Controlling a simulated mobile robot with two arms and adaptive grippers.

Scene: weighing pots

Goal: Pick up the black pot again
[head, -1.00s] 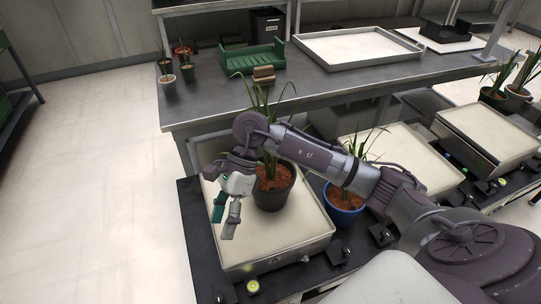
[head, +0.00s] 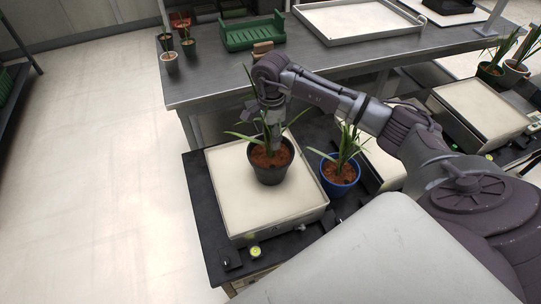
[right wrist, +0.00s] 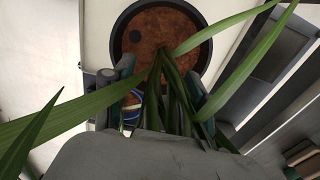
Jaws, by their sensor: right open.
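The black pot (head: 271,176) stands upright on the pale plate of the nearest scale (head: 234,205), with brown soil and long green leaves. My right gripper (head: 271,128) is behind and above the pot among the leaves, partly hidden by them. In the right wrist view, the open fingers (right wrist: 160,82) point toward the pot, and its dark rim (right wrist: 117,38) and soil show beyond them. The leaf bases pass between the fingers. I cannot tell whether the fingers touch the pot. My left gripper is not in view.
A blue pot (head: 340,182) with a plant stands close to the right of the scale. Behind is a grey bench (head: 215,88) with a green crate (head: 252,36), a white tray (head: 360,22) and small pots. Another scale (head: 482,112) is at right. Open floor lies left.

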